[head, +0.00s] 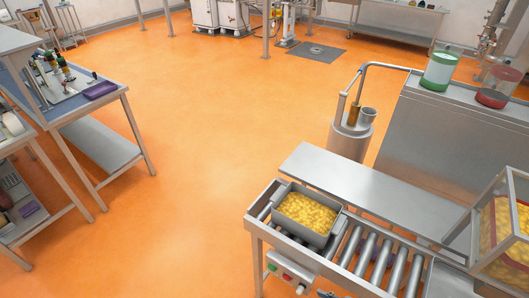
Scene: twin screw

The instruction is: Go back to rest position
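Neither of my grippers nor my arms shows in the head view. A grey metal bin (288,228) filled with yellow pieces (306,211) stands on the roller conveyor (367,262) at the lower right. Nothing is seen touching the bin.
A clear-walled box (505,225) with yellow contents is at the right edge. A steel cabinet (430,130) bears a green-banded container (440,70) and a red one (497,87). Steel tables (100,140) stand at left. The orange floor (215,130) between is clear.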

